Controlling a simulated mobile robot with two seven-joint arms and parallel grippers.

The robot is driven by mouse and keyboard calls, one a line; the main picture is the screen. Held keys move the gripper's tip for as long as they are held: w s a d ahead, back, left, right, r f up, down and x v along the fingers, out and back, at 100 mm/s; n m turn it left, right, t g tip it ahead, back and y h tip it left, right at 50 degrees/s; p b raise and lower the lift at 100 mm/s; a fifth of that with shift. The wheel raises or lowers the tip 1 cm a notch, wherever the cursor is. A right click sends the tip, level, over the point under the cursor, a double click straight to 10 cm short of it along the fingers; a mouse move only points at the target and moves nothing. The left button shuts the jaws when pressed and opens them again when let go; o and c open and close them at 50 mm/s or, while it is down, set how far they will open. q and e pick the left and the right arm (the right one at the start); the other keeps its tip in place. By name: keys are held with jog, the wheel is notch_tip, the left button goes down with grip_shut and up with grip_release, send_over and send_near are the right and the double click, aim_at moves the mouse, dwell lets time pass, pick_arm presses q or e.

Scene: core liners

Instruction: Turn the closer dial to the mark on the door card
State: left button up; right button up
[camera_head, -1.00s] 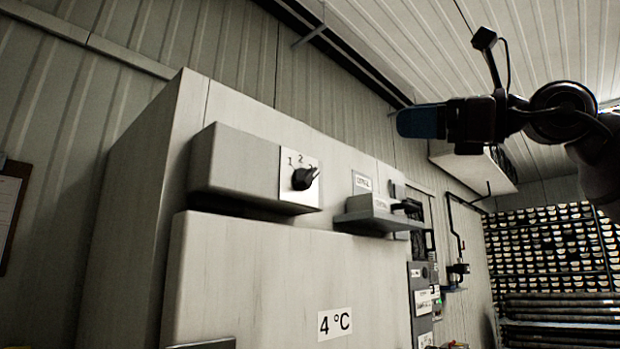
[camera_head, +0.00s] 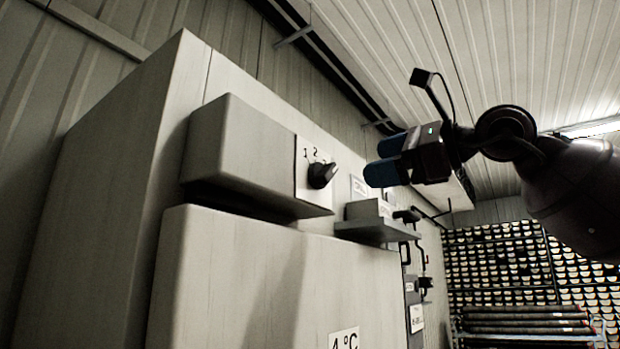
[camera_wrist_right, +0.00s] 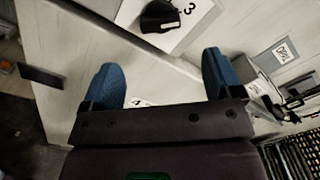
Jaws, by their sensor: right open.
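The black dial (camera_head: 322,175) sits on a white numbered plate (camera_head: 309,189) at the right end of the grey box above the cabinet door. The numbers 1 and 2 show left of and above the knob; I cannot tell exactly where it points. The dial (camera_wrist_right: 160,15) also shows at the top of the right wrist view, with a 3 beside it. The door card (camera_head: 344,339), reading 4 °C, is on the door and cut by the lower edge. My right gripper (camera_head: 381,160) is open and empty, right of the dial and apart from it. My left gripper is not in view.
A grey ledge with a small box (camera_head: 376,232) juts out right of the dial. Dark handles and labelled panels lie beyond it along the wall. A rack of core liners (camera_head: 500,265) stands at the back right. The air before the door is clear.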

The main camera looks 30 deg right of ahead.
aim_at(333, 172)
jog(key=p+x, duration=0.3)
jog(key=x, duration=0.6)
jog(key=shift+r, duration=0.15)
jog(key=shift+w+a, duration=0.25)
jog(key=shift+w, duration=0.35)
jog(key=shift+c, duration=0.3)
jog(key=c, duration=0.7)
jog(key=shift+c, duration=0.8)
